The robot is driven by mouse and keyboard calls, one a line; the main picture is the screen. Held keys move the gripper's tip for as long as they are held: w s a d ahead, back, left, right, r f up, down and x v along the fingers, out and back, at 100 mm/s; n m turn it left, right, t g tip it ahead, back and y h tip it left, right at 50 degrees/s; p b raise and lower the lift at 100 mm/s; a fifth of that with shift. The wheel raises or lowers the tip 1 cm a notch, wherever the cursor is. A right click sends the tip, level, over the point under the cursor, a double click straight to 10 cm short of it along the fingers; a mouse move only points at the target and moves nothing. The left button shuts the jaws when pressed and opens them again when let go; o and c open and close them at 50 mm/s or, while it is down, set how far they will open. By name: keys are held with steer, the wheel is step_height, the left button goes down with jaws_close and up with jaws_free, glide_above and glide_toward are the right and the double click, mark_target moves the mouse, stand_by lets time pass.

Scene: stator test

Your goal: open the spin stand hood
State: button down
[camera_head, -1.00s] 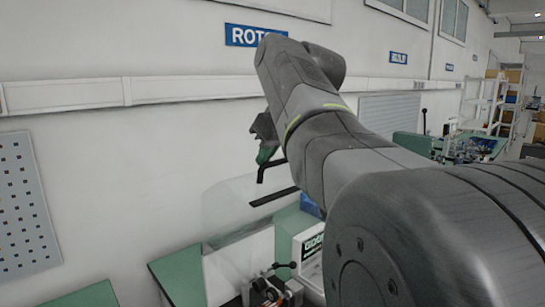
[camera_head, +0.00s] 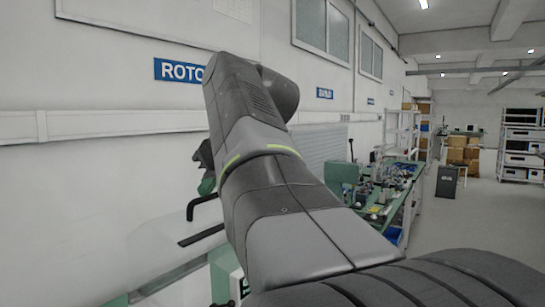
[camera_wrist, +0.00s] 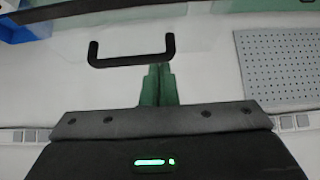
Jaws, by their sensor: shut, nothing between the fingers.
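The spin stand hood is a clear panel, faint against the white wall in the head view. Its black handle (camera_head: 204,204) is a bent bar. A black strip (camera_head: 202,235) lies below it. My gripper (camera_head: 207,185) has green fingers and is close to the handle, partly hidden by my arm. The hood's lower part is mostly out of view or hidden behind my arm.
A green bench with equipment (camera_head: 385,190) stands to the right along the wall, with shelving (camera_head: 400,130) beyond. Open floor (camera_head: 470,215) lies at the right. A perforated grey panel (camera_wrist: 283,65) shows on the wall in the wrist view.

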mark_target(197, 199)
steer(key=v, duration=1)
steer(key=shift+p, duration=0.4)
steer(key=shift+a+f, duration=0.1)
steer(key=shift+f, duration=0.05)
steer(key=b+x, duration=0.1)
steer(key=x, duration=1.2)
steer(key=shift+a+f, duration=0.15)
steer(key=shift+w+a, duration=0.15)
steer(key=shift+a, duration=0.05)
steer(key=shift+w+a, duration=0.1)
